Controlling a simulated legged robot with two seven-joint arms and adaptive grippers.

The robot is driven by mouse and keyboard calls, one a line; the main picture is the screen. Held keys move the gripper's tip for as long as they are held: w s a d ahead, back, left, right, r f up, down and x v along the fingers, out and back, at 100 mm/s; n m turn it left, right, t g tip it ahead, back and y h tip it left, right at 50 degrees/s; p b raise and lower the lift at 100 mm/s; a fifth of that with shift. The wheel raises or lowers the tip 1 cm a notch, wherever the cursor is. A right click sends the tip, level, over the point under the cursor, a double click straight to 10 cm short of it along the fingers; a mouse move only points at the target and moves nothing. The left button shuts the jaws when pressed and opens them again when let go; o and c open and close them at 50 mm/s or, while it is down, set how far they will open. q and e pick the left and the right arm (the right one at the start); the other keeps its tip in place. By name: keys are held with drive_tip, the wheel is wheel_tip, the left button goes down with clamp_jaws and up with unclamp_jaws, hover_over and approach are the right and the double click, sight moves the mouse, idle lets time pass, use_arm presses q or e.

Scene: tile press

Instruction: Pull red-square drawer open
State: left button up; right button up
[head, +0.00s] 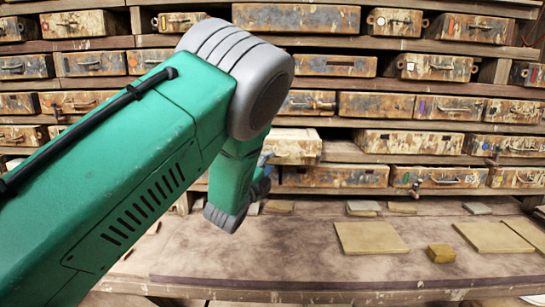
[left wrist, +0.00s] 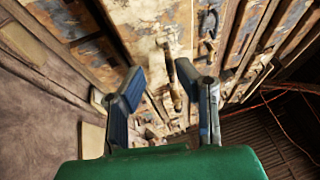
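My left gripper (left wrist: 160,74) is open in the left wrist view, its two blue-grey fingers spread apart. A dark drawer handle (left wrist: 173,82) shows in the gap between the fingertips; I cannot tell whether they touch it. The handle is on a worn, pale drawer front (left wrist: 150,22). In the head view, my green left arm hides most of this gripper; a bit of it (head: 265,160) shows beside a pale drawer (head: 294,147) that juts out from its row. No red square can be made out on that drawer. My right gripper is in neither view.
A rack of several stained drawers with handles (head: 440,178) fills the back. Below it is a brown worktop (head: 300,250) with flat tan tiles (head: 370,238) and a small block (head: 441,253). Red cables (left wrist: 275,100) hang at the right in the wrist view.

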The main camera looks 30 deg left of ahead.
sight(277, 153)
use_arm(q)
drive_tip(key=w+d, duration=0.1)
drive_tip(key=w+d+r, duration=0.2)
drive_tip(key=shift+d, duration=0.25)
drive_tip(key=shift+w+d, duration=0.15)
drive_tip(key=shift+a+f, duration=0.1)
drive_tip(key=shift+a, duration=0.2)
drive_tip(key=a, duration=0.1)
drive_tip(key=a+f, duration=0.1)
drive_tip(key=a, duration=0.1)
drive_tip(key=shift+a, duration=0.25)
drive_tip(key=c, duration=0.5)
clamp_jaws()
drive_tip(key=shift+d+r, duration=0.1)
drive_tip(key=shift+d, duration=0.95)
drive_tip(key=shift+o, duration=1.5)
unclamp_jaws()
drive_tip(key=shift+s, duration=0.2)
drive_tip(key=shift+o, duration=1)
drive_tip(key=shift+w+d, duration=0.1)
drive_tip(key=shift+w, duration=0.1)
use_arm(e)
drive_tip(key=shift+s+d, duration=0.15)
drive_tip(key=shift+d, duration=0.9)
